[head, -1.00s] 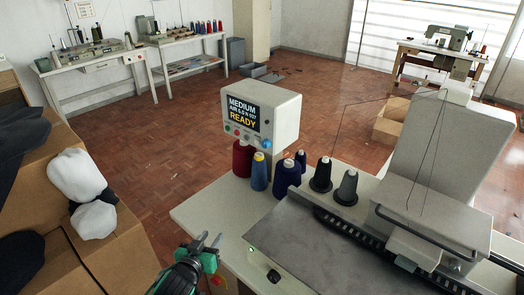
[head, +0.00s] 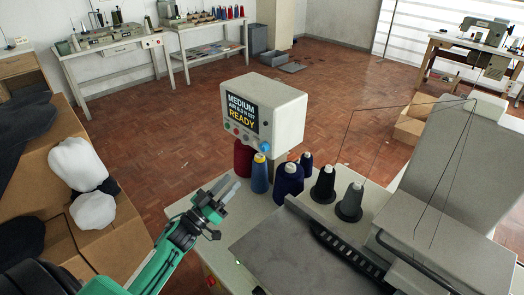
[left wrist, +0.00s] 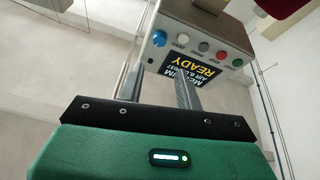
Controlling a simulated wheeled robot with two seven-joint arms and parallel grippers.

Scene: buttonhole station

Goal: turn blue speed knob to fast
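The blue speed knob (head: 265,147) sits at the lower right of the front of the white control box (head: 283,112). The box screen (head: 242,113) reads MEDIUM and READY. In the left wrist view the blue knob (left wrist: 160,38) is at the end of a row of buttons, beyond the fingers. My left gripper (head: 229,187) is below and left of the box, pointing up toward it. Its two fingers (left wrist: 152,75) are apart with nothing held between them, and it is not touching the knob. My right gripper is not in view.
Thread cones, such as the yellow-topped blue one (head: 260,175) and the dark red one (head: 243,158), stand close under the box. The sewing machine (head: 440,200) fills the right. Cardboard boxes (head: 120,215) with white bundles are at left. Space left of the box is clear.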

